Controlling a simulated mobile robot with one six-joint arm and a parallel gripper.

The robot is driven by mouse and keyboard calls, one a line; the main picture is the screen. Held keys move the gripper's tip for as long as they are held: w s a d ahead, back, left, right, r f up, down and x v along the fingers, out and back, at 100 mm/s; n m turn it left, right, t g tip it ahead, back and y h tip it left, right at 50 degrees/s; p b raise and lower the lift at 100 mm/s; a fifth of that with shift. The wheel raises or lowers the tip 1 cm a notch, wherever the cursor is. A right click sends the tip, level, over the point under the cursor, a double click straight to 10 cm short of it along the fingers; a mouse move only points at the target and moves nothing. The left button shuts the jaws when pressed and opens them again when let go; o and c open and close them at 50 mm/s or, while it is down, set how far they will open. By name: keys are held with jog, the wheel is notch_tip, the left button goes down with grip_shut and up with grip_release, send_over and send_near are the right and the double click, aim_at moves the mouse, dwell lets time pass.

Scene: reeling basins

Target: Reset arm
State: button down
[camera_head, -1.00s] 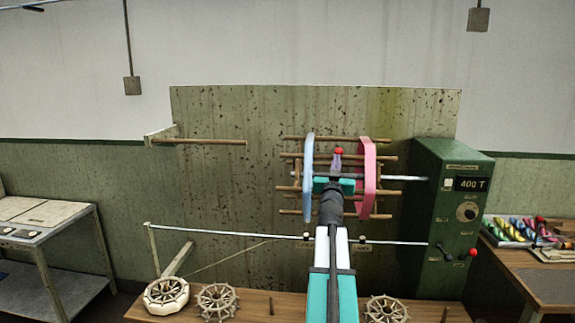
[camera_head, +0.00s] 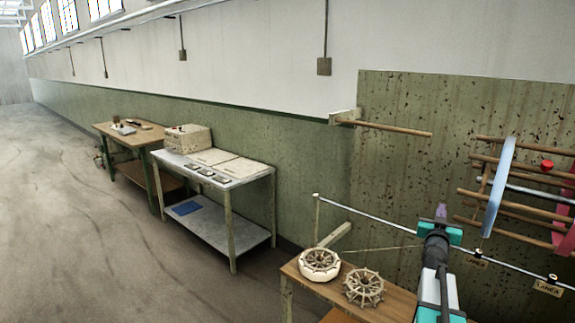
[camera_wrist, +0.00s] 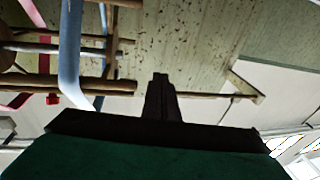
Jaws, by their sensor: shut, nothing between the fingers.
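My gripper (camera_head: 440,212) is at the lower right of the head view, in front of the stained green panel. It is raised, with its fingers together and nothing between them. In the wrist view the shut fingers (camera_wrist: 160,82) show as a dark shape at the middle. The reel (camera_head: 500,185), with wooden bars and blue and pink rims, stands to the right of my gripper. The gripper appears clear of it, though the depth between them is hard to judge.
A wooden bench (camera_head: 305,284) at lower right holds two spoked wheels, a pale-rimmed one (camera_head: 320,262) and a bare one (camera_head: 364,288). A wooden peg (camera_head: 395,129) juts from the panel above. A metal table (camera_head: 238,180) and a wooden table (camera_head: 125,136) stand left. The left floor is clear.

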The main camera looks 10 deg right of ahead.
jog(key=w+a+f+n+y, duration=0.2)
jog(key=w+a+f+y, duration=0.2)
jog(key=a+f, duration=0.75)
jog(key=w+a+f+n+y, duration=0.3)
jog(key=w+a+f, duration=0.1)
jog(key=a+f, duration=0.8)
jog(key=s+a+f+n+g+y, duration=0.2)
jog(key=s+a+f+g+y, duration=0.15)
jog(key=a+f, duration=0.8)
jog(key=s+a+f+n+g+y, duration=0.15)
jog(key=s+a+f, duration=0.35)
jog(key=a+f, duration=0.65)
jog(key=s+a+f+n+g+y+b, duration=0.1)
jog(key=s+a+f+g, duration=0.35)
jog(key=s+f, duration=0.5)
jog(key=s+a+f+g+y, duration=0.1)
jog(key=s+a+f+g, duration=0.2)
jog(key=s+a+f, duration=0.65)
jog(key=s+d+r+g, duration=0.1)
jog(key=s+g, duration=0.1)
jog(key=s, duration=0.5)
jog(key=s+d+r+m+g, duration=0.1)
jog(key=s+d+g, duration=0.1)
jog(key=s, duration=0.6)
jog(key=s+d+r+g, duration=0.1)
jog(key=s+d+g, duration=0.1)
jog(key=s, duration=0.6)
jog(key=shift+s+r+g+h, duration=0.15)
jog(key=shift+r+g+h, duration=0.2)
jog(key=shift+g, duration=0.4)
